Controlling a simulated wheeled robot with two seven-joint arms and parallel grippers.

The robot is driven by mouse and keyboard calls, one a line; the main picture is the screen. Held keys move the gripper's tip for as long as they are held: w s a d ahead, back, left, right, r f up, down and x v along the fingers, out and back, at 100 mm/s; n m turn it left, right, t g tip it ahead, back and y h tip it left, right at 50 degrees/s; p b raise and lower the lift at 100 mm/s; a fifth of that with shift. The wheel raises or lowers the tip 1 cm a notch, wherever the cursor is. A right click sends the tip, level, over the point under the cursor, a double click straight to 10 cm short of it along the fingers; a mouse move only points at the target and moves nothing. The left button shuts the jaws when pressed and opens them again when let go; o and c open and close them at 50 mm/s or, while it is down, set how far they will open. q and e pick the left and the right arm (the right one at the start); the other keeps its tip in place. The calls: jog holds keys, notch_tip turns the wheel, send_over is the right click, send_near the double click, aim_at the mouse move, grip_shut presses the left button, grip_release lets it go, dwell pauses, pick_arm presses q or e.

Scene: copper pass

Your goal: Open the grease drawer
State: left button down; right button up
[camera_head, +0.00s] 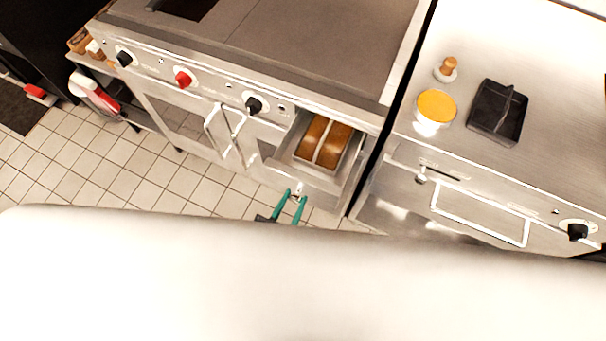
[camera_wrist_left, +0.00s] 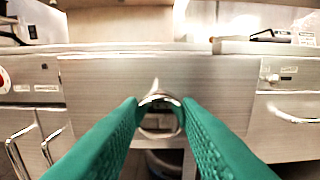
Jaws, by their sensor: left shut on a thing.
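The grease drawer (camera_head: 308,178) stands pulled out from the front of the steel range in the head view, and brown blocks (camera_head: 324,141) show inside it. Its flat front (camera_wrist_left: 92,92) fills the middle of the left wrist view. A ring-shaped handle (camera_wrist_left: 159,101) sits on that front. My left gripper (camera_head: 297,195) has green fingers, and it is shut on the ring handle; the fingertips (camera_wrist_left: 159,106) are at the ring's two sides. My right gripper is in neither view.
Knobs, one red (camera_head: 183,79), line the range front left of the drawer. Cabinet handles (camera_head: 226,132) are beside it. A steel counter at right holds an orange-topped tub (camera_head: 436,106) and a black tray (camera_head: 498,112). Tiled floor (camera_head: 150,178) lies clear before the range.

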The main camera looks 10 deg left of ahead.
pick_arm(q)
jog(key=shift+v, duration=1.85)
jog(key=c, duration=1.1)
grip_release()
jog(key=shift+o, duration=0.2)
jog(key=b+v, duration=0.2)
jog(key=v, duration=1)
